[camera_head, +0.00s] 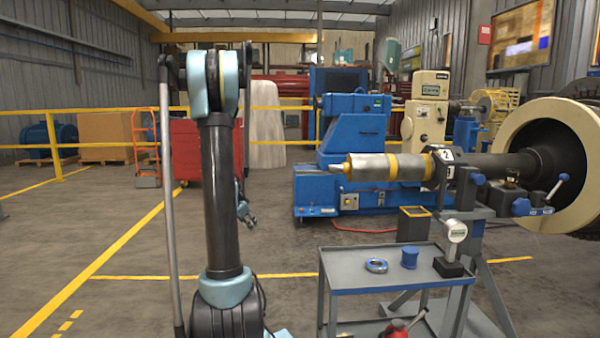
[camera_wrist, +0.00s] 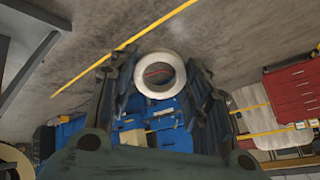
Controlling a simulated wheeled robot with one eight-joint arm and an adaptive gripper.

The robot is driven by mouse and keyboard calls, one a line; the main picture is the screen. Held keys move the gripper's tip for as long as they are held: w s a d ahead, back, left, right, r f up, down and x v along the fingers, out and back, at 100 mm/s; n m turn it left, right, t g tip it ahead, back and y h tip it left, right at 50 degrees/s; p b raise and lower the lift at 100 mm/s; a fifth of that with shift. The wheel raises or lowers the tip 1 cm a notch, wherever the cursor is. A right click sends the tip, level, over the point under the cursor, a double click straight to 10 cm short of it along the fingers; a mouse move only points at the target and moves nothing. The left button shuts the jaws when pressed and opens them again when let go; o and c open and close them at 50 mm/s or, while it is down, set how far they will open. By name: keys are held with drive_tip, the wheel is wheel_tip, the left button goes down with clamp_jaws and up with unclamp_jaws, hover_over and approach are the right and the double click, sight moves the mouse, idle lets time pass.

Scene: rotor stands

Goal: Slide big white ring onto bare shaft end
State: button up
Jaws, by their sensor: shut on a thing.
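The big white ring (camera_wrist: 142,84) shows in the wrist view between the tips of my gripper (camera_wrist: 158,76). My gripper is shut on it, and its open hole faces the camera. In the head view my gripper (camera_head: 247,216) hangs low beside my dark arm column, partly hidden by it; the ring cannot be made out there. The shaft (camera_head: 370,167) lies level at the right, silver with yellow bands, its narrow bare end (camera_head: 343,167) pointing left. The gripper is left of this end and lower in the picture, clearly apart.
A stand (camera_head: 465,195) bears the shaft near a large cream-rimmed rotor (camera_head: 553,115). Below stands a grey cart (camera_head: 345,283) with a small ring (camera_head: 376,266), a blue cylinder (camera_head: 409,258) and a gauge (camera_head: 456,231). A blue machine (camera_head: 350,130) stands behind. The floor between arm and cart is clear.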

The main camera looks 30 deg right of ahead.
drive_tip(key=s+d+r+m+g+h, duration=0.7)
drive_tip(key=d+r+m, duration=0.2)
drive_tip(key=d+r, duration=0.15)
drive_tip(key=m+g+h, duration=0.3)
drive_tip(key=m+g, duration=0.2)
drive_tip(key=g, duration=0.2)
approach(334, 168)
drive_tip(key=shift+d, duration=1.8)
drive_tip(key=shift+x, duration=3.5)
